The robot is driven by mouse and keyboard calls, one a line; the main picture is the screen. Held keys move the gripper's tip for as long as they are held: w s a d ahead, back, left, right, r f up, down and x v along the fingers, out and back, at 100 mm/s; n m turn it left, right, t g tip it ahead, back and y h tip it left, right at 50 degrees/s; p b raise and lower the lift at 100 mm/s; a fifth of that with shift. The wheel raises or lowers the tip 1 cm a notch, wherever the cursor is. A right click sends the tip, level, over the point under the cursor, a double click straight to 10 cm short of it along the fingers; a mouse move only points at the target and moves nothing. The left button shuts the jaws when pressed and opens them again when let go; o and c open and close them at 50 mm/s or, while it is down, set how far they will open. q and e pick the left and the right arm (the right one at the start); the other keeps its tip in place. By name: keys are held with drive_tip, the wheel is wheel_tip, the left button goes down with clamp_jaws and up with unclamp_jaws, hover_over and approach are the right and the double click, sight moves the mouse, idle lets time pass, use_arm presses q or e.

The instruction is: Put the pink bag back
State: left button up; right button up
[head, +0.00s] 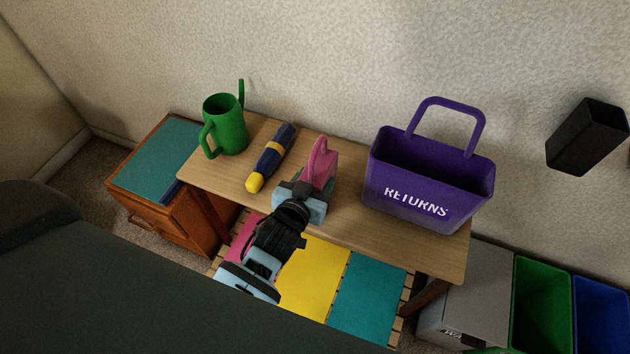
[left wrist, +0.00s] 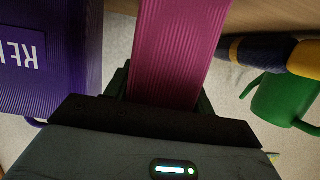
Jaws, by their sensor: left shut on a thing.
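The pink bag (head: 322,161) shows above the wooden table, between the flashlight-shaped blue and yellow thing and the purple basket. My left gripper (head: 304,197) is shut on it, and hides its lower part in the head view. In the left wrist view the pink ribbed bag (left wrist: 180,50) stands between the dark fingers (left wrist: 162,92). I cannot tell whether the bag touches the tabletop. A pink mat (head: 243,236), a yellow mat (head: 312,279) and a teal mat (head: 364,302) lie on a slatted surface below the table's front edge. My right gripper is not in view.
The purple basket (head: 425,209) marked RETURNS stands right on the table (head: 345,222). A green can (head: 226,130) and the blue and yellow thing (head: 270,160) are left. A brown cabinet (head: 165,215) stands left; grey (head: 477,290), green (head: 540,285) and blue bins (head: 600,300) stand right.

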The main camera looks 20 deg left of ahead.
use_arm(q)
wheel_tip(320, 180, up, 3)
drive_tip(key=shift+f, duration=0.15)
drive_tip(key=s+a, duration=0.2)
drive_tip(key=s, duration=0.5)
drive_tip(key=s+a+r, duration=0.1)
drive_tip(key=s+a, duration=0.1)
drive_tip(key=s, duration=0.6)
drive_tip(key=shift+s+r+p, duration=0.25)
drive_tip(key=shift+r+p, duration=0.05)
drive_tip(key=shift+p, duration=0.1)
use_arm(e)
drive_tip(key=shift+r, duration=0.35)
use_arm(q)
drive_tip(key=shift+r, duration=0.1)
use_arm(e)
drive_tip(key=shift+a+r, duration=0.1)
